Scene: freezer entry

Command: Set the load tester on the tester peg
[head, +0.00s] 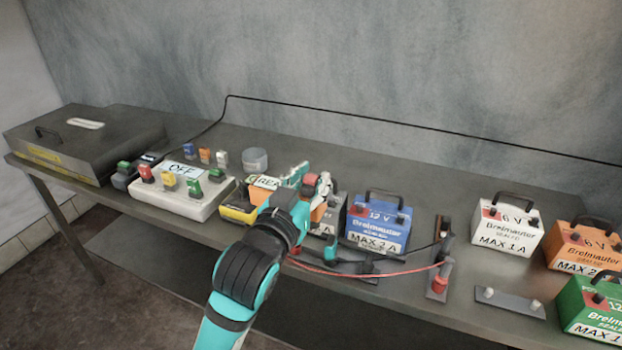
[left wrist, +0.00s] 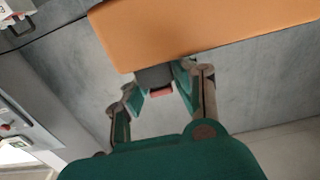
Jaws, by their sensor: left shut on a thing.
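My left gripper (head: 311,181) is shut above the middle of the bench. In the left wrist view its fingers (left wrist: 160,84) close on a dark grey stub on a large orange block (left wrist: 205,30), which looks like the load tester. My right gripper is not in view.
Red and black leads run to a post plate (head: 438,270). White (head: 505,228), orange (head: 585,246) and green (head: 592,308) batteries stand at right. A switch box (head: 180,198) and dark case (head: 85,140) are left.

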